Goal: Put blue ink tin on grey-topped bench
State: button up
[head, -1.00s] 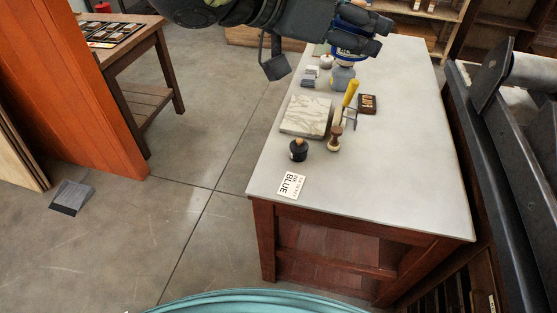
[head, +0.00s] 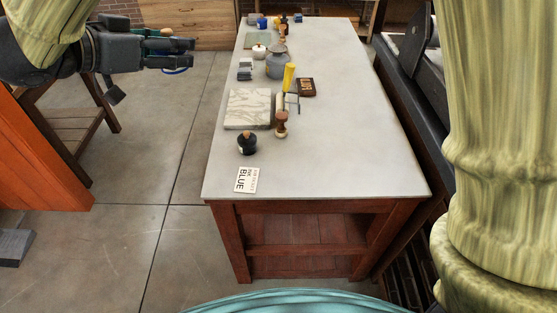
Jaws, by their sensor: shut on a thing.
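My gripper (head: 170,55) is at the upper left, off the left side of the bench and above the floor. It is shut on the blue ink tin, which is mostly hidden by the fingers; only a thin blue edge (head: 176,71) shows below them. The grey-topped bench (head: 345,140) stands in the middle, its top apart from my gripper. A white card (head: 247,180) reading "BLUE" lies at its near left corner.
On the bench's left half are a black knobbed pot (head: 247,145), a marble slab (head: 248,108), a wooden-handled stamp (head: 281,126), a yellow-handled tool (head: 289,77) and a grey jar (head: 279,66). The right half is clear. A wooden table (head: 75,118) stands left.

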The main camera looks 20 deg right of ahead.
jog(key=w+d+f+m+g+b, duration=0.1)
jog(key=w+d+f, duration=0.4)
jog(key=f, duration=0.5)
jog(key=w+d+f+m+g+h+b, duration=0.1)
jog(key=w+d+f, duration=0.4)
jog(key=f, duration=0.5)
jog(key=w+d+f+m+g+h+b, duration=0.1)
jog(key=w+d+f+m+g+b, duration=0.2)
jog(key=w+f, duration=0.5)
jog(key=shift+w+d+f+g+b, duration=0.15)
jog(key=shift+d+f+g+b, duration=0.25)
jog(key=shift+d+f, duration=0.8)
jog(key=shift+f, duration=0.35)
jog(key=s+d, duration=0.2)
jog(key=s, duration=0.2)
jog(key=s+d+f+p, duration=0.1)
jog(key=s+d, duration=0.2)
jog(key=s, duration=0.2)
jog(key=s+d, duration=0.2)
jog(key=s, duration=0.3)
jog(key=shift+d+f, duration=0.15)
jog(key=shift+f, duration=0.1)
jog(key=shift+s+d+f, duration=0.1)
jog(key=shift+f, duration=0.25)
jog(key=shift+f+h, duration=0.3)
jog(key=shift+f, duration=1.1)
jog(key=shift+p, duration=0.3)
jog(key=o, duration=0.9)
jog(key=shift+f, duration=0.15)
